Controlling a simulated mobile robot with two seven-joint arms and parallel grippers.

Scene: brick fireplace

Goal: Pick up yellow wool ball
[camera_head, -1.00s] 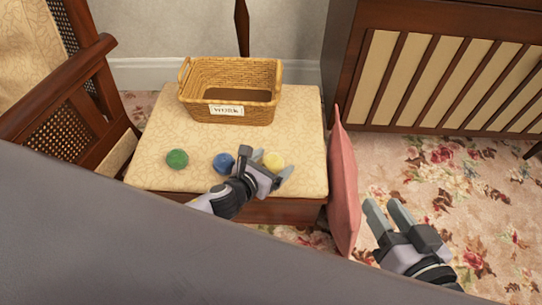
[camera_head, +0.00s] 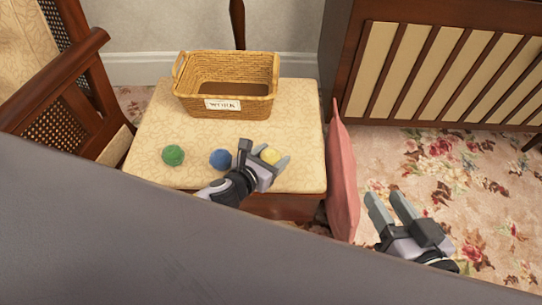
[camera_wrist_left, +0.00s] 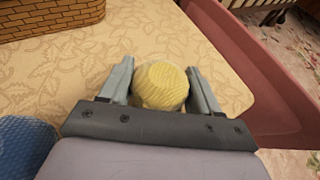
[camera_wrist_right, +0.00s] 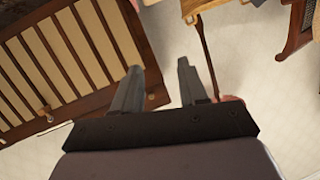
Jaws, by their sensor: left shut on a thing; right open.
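The yellow wool ball (camera_head: 270,156) is at the right front of the cream patterned stool top (camera_head: 300,120). My left gripper (camera_head: 269,160) is shut on it. In the left wrist view the ball (camera_wrist_left: 160,86) sits between the two fingers (camera_wrist_left: 160,90), which touch or nearly touch its sides. I cannot tell whether the ball rests on the cushion or is just off it. My right gripper (camera_head: 391,208) is open and empty, over the carpet right of the stool; its fingers (camera_wrist_right: 158,88) also show in the right wrist view.
A blue ball (camera_head: 220,159) lies just left of my left gripper, and a green ball (camera_head: 173,155) further left. A wicker basket (camera_head: 225,110) labelled "WORK" stands at the back of the stool. A pink cushion (camera_head: 342,170) leans at the stool's right side. A wooden chair (camera_head: 60,100) is at left.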

